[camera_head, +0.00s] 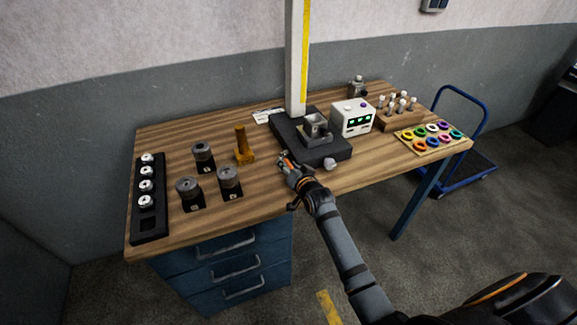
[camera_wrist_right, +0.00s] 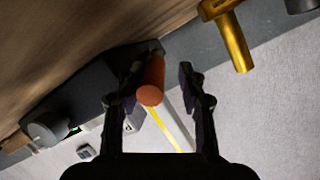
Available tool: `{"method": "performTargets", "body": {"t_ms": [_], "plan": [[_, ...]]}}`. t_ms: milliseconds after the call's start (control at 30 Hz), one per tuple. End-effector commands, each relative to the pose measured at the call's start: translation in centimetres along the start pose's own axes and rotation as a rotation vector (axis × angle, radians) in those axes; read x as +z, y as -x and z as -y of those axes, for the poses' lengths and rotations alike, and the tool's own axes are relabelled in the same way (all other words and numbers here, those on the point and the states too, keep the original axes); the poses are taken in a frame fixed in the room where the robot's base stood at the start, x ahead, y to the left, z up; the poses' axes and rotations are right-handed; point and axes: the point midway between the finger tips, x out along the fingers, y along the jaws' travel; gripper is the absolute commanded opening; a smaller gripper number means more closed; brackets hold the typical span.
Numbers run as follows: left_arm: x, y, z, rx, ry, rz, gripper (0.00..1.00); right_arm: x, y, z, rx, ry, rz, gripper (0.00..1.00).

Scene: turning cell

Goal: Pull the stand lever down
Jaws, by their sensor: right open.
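The stand has a dark base (camera_head: 287,131) on the wooden bench, with a tall pale column (camera_head: 296,60) carrying a yellow stripe. In the right wrist view a red-orange lever grip (camera_wrist_right: 151,92) points toward the camera between the fingers, closer to the left one. My right gripper (camera_head: 284,159) is open at the front left of the stand base. Its fingers (camera_wrist_right: 159,82) are on either side of the grip; I cannot tell whether either touches it. In the head view the gripper mostly hides the lever. My left gripper is not in view.
A grey vise-like block (camera_head: 316,127) sits on the base, and a pale round knob (camera_head: 330,164) is at its front. A white box with green displays (camera_head: 352,119) stands to the right. A brass post (camera_head: 242,146) and several grey cylinders (camera_head: 229,177) stand left.

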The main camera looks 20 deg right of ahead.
Motion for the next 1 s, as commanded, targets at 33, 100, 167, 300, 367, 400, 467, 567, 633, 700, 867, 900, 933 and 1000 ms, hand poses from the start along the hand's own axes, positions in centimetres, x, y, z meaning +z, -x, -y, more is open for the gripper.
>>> {"method": "performTargets", "body": {"t_ms": [33, 100, 167, 300, 367, 400, 467, 567, 633, 700, 867, 900, 933, 1000], "plan": [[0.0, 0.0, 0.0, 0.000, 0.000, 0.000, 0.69, -0.2, 0.0, 0.0, -0.001, 0.003, -0.004, 0.43], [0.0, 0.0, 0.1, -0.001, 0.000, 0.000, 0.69, -0.2, 0.0, 0.1, -0.001, 0.003, -0.004, 0.43], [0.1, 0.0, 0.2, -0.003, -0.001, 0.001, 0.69, -0.2, 0.1, 0.1, -0.002, 0.004, -0.005, 0.43], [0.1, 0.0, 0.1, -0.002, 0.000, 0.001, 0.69, -0.1, 1.7, 0.0, -0.001, 0.005, -0.004, 0.43], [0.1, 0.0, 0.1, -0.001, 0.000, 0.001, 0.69, -0.1, 2.8, 0.0, -0.001, 0.004, -0.003, 0.43], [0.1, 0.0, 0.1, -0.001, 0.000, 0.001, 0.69, -0.1, 3.5, 0.1, -0.001, 0.004, -0.003, 0.43], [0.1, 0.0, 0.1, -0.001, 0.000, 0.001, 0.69, 0.0, 4.6, 0.1, 0.000, 0.003, -0.001, 0.43], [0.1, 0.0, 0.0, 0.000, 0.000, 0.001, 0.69, 0.1, 6.2, 0.1, 0.000, 0.003, 0.000, 0.43], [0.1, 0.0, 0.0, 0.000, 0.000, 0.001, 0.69, 0.1, 7.0, 0.1, 0.000, 0.003, 0.000, 0.43], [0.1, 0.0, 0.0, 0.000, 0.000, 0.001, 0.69, 0.1, 7.6, 0.1, 0.000, 0.002, 0.000, 0.43], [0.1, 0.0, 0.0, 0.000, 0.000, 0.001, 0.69, 0.1, 8.0, 0.1, 0.000, 0.001, 0.000, 0.43], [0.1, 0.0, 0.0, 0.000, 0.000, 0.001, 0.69, 0.1, 8.0, 0.1, 0.000, 0.001, 0.000, 0.43], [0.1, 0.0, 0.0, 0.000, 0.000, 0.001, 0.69, 0.1, 8.0, 0.1, 0.000, 0.001, 0.000, 0.43], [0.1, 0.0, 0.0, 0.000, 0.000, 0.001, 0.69, 0.1, 8.0, 0.1, 0.000, 0.001, 0.001, 0.43]]}}
